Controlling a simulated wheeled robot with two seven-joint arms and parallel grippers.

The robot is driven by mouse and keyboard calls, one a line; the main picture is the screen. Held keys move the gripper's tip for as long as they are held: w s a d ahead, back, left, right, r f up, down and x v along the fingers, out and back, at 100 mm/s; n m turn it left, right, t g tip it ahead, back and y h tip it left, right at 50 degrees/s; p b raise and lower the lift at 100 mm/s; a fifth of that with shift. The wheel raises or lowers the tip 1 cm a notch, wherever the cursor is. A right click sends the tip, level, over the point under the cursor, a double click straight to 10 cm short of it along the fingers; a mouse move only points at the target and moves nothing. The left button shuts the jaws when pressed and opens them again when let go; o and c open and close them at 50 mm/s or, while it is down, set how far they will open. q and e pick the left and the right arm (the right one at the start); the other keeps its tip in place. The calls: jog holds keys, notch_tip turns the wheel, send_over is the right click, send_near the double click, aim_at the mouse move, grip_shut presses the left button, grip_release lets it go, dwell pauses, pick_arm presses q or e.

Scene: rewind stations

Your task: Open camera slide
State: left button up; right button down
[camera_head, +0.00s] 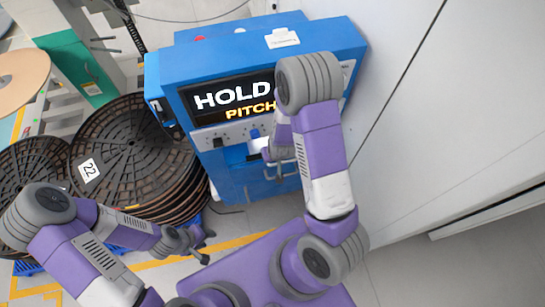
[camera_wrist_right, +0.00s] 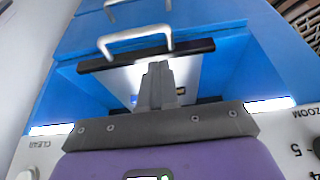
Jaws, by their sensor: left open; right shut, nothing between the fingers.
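The blue machine (camera_head: 245,75) has a display reading HOLD and PITCH, partly covered by my right arm. My right gripper (camera_head: 272,152) is at the machine's front below the display, mostly hidden by its own arm there. In the right wrist view its fingers (camera_wrist_right: 157,72) are shut and empty, pointing into a lit blue recess. A black-edged bar (camera_wrist_right: 185,48) crosses just beyond the fingertips, with a silver handle (camera_wrist_right: 135,37) above it. Which part is the camera slide I cannot tell for sure. My left gripper (camera_head: 203,247) is open and empty, low and away from the machine.
Stacks of black slotted reels (camera_head: 130,140) stand left of the machine, one labelled 22. A teal-fronted unit (camera_head: 75,65) is behind them. A white wall panel (camera_head: 440,130) is close on the right. Control panels with CLEAR and ZOOM markings (camera_wrist_right: 300,113) flank the recess.

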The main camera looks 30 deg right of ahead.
pick_arm(q)
notch_tip(320, 180, down, 3)
jog(key=b, duration=0.2)
jog(key=shift+f+b, duration=0.1)
jog(key=shift+b, duration=0.25)
pick_arm(e)
jog(key=x, duration=0.9)
jog(key=shift+a, duration=0.1)
